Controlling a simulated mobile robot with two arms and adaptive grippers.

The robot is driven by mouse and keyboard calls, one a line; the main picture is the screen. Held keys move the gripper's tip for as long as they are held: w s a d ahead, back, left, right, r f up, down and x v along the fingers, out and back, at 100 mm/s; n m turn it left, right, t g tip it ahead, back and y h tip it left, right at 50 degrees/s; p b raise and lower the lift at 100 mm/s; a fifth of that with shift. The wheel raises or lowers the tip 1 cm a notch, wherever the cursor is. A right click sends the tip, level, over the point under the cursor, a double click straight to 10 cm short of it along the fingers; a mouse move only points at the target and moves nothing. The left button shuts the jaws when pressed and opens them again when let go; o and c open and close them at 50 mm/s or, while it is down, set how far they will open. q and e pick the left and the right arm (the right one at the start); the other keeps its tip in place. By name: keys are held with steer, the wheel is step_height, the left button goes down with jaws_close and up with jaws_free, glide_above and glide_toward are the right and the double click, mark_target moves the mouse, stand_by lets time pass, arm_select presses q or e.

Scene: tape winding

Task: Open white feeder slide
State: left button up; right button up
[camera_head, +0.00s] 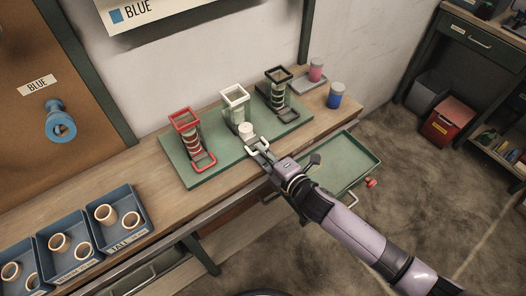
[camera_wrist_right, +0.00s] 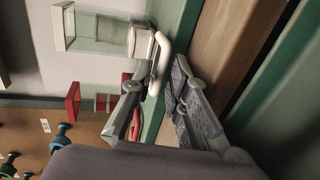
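The white feeder (camera_head: 235,98) stands in the middle of the green board, between a red and a black feeder. A small white cylinder (camera_head: 246,129) sits at its front foot. The white slide handle (camera_head: 258,149) sticks out in front of that cylinder. My right gripper (camera_head: 262,153) is at this handle. In the right wrist view the white handle (camera_wrist_right: 159,66) lies between the two fingers of the gripper (camera_wrist_right: 156,88), with a gap showing beside it, so the fingers look open around it. The cylinder also shows there (camera_wrist_right: 140,40). My left gripper is out of view.
The red feeder (camera_head: 185,125) and black feeder (camera_head: 277,77) share the green board (camera_head: 215,172). Blue trays (camera_head: 125,238) with tan rings stand at the lower left. A blue jar (camera_head: 335,95) stands at right.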

steer(key=shift+c, duration=0.3)
jaws_close()
stand_by(0.6)
